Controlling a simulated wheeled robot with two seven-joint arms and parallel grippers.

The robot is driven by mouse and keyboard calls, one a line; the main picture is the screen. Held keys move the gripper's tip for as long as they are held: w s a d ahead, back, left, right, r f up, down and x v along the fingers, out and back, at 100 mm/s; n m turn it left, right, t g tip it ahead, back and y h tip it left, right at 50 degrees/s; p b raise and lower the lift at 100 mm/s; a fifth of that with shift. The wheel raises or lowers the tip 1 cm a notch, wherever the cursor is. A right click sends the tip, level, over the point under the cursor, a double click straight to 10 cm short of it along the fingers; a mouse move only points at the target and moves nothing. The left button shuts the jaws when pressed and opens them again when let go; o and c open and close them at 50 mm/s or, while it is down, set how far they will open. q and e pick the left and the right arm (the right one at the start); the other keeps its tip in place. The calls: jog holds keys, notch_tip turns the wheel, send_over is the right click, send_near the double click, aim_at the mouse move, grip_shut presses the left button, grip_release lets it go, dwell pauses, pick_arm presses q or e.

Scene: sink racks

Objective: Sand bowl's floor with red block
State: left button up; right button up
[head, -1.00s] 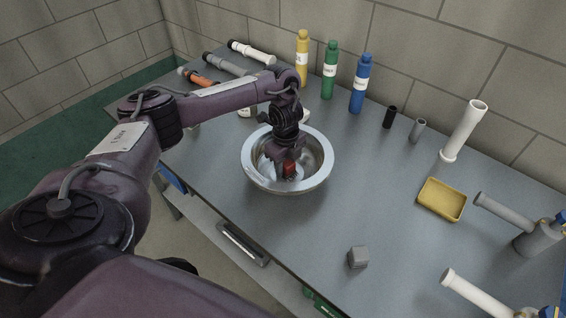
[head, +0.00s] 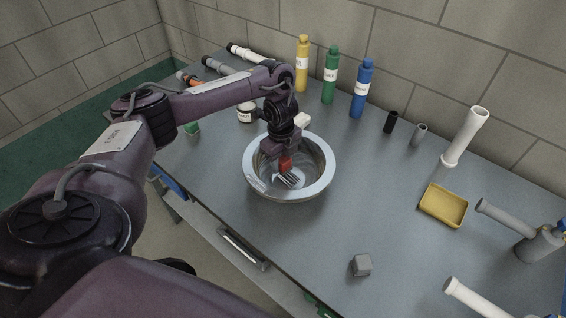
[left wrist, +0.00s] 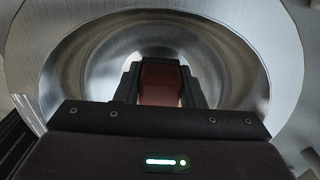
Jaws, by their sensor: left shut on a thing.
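The metal bowl (head: 318,183) stands on the grey bench, and its shiny inside also shows in the left wrist view (left wrist: 215,60). My left gripper (head: 284,158) reaches down into the bowl from above. It is shut on the red block (head: 285,164). In the left wrist view the red block (left wrist: 161,84) sits between the two dark fingers. A pale striped patch shows on the bowl's floor just below the block. I cannot tell whether the block touches the floor. My right gripper is not in view.
Yellow (head: 302,65), green (head: 329,77) and blue (head: 361,90) bottles stand behind the bowl. A yellow tray (head: 444,204) and a grey cube (head: 361,265) lie to the right. Pipes lie at the back left and right.

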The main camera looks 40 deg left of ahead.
aim_at(282, 159)
pick_arm(q)
jog(key=r, duration=0.1)
jog(key=r+p, duration=0.2)
jog(key=shift+s+d, duration=0.2)
jog(key=shift+d, duration=0.1)
jog(key=shift+r+p, duration=0.4)
jog(key=shift+a+r+p, duration=0.15)
jog(key=shift+r+p, duration=0.8)
jog(key=shift+p, duration=0.05)
jog(key=shift+r, duration=0.1)
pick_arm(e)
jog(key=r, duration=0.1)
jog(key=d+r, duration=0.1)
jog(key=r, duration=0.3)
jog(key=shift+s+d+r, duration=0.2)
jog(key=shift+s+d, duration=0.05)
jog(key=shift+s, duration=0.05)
